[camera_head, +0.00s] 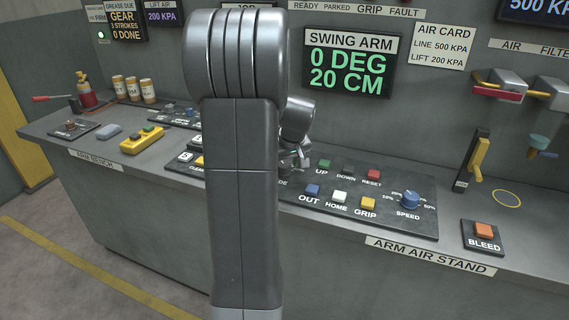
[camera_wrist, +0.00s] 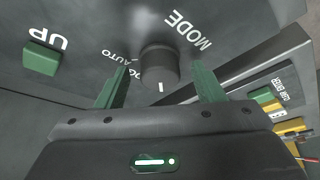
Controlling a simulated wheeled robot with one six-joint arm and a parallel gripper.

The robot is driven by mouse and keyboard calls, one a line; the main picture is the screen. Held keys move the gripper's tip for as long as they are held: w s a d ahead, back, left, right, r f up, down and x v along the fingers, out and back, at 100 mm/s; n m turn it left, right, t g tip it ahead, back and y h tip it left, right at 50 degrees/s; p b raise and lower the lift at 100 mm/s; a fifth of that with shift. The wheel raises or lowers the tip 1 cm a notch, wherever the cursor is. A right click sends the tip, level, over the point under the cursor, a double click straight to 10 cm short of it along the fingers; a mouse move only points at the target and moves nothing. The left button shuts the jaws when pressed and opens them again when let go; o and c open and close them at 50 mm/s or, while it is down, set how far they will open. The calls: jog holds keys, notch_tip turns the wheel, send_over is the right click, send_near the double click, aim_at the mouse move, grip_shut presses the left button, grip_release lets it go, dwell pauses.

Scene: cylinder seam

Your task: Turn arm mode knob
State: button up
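The mode knob (camera_wrist: 159,68) is a dark round knob with a white pointer mark, on a dark panel printed MODE and AUTO in the wrist view. My gripper (camera_wrist: 161,72) is open, with one green finger on each side of the knob. A gap shows between each finger and the knob. I cannot tell how far down the fingers reach along it. In the head view my arm hides the knob, and my gripper is mostly hidden behind it, low over the arm panel (camera_head: 420,222).
A green UP button (camera_wrist: 41,58) is left of the knob in the wrist view. In the head view, OUT (camera_head: 312,190), HOME (camera_head: 339,196) and GRIP (camera_head: 367,203) buttons and a blue speed knob (camera_head: 410,200) stand to the right. The swing arm display (camera_head: 348,62) reads 0 DEG, 20 CM.

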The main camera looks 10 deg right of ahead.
jog(key=v, duration=1.4)
jog(key=shift+f, duration=0.1)
jog(key=x, duration=1.3)
jog(key=shift+w+f, duration=0.2)
jog(key=shift+f, duration=0.15)
